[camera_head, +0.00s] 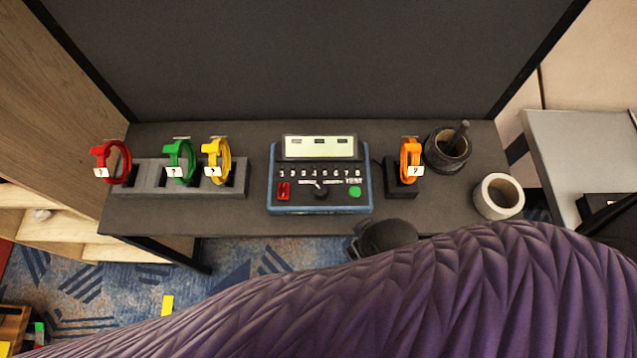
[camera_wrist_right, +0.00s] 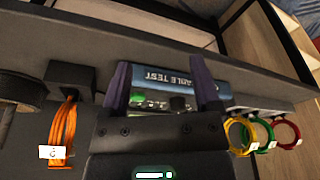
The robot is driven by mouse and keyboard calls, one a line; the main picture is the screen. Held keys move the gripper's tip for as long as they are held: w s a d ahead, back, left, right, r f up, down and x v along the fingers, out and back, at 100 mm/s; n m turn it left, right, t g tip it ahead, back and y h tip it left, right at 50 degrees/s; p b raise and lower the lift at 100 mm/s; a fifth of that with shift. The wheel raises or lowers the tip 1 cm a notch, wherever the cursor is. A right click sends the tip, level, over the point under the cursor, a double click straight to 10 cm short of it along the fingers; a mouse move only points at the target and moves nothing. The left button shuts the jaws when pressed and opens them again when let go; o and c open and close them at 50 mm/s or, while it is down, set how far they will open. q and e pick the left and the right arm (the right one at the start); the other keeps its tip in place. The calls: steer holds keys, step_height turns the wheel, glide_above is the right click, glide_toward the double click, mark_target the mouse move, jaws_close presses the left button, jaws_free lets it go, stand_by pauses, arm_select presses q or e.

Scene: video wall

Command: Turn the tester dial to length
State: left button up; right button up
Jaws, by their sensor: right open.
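The cable tester (camera_head: 369,195) is a blue-framed box with a pale screen on the dark desk. Its black dial (camera_head: 320,192) sits low on the front panel, below a row of numbers and near the LENGTH lettering. Its pointer is too small to read surely. In the right wrist view the tester (camera_wrist_right: 240,88) shows upside down with the dial (camera_wrist_right: 180,103) partly hidden behind my gripper body. My right gripper (camera_wrist_right: 160,70) is open and empty, its two purple fingers apart across the tester in that view; contact cannot be told. My left gripper is not in view.
A red switch (camera_head: 284,190) and green button (camera_head: 354,191) flank the dial. Red (camera_head: 123,162), green (camera_head: 189,160) and yellow (camera_head: 225,161) cable coils stand left; an orange coil (camera_head: 411,160), mortar (camera_head: 447,158) and white cup (camera_head: 498,197) stand right. My purple arm covers the front.

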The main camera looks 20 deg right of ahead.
steer(key=w+a+r+n+y, duration=0.2)
steer(key=w+a+r+n, duration=0.15)
steer(key=a+r, duration=0.2)
steer(key=w+a+r+n+y, duration=0.3)
steer(key=a+r+n, duration=0.2)
steer(key=r, duration=0.2)
steer(key=n+h, duration=0.1)
steer(key=n, duration=0.1)
glide_toward(320, 190)
steer(key=shift+g+h, duration=0.3)
steer(key=shift+g, duration=0.1)
steer(key=b+x, duration=0.1)
steer(key=x, duration=0.2)
steer(key=b+x, duration=0.1)
steer(key=x, duration=0.2)
steer(key=b+x, duration=0.1)
steer(key=x, duration=0.2)
steer(key=shift+w+a, duration=0.2)
steer(key=shift+w, duration=0.2)
steer(key=shift+r, duration=0.1)
jaws_close()
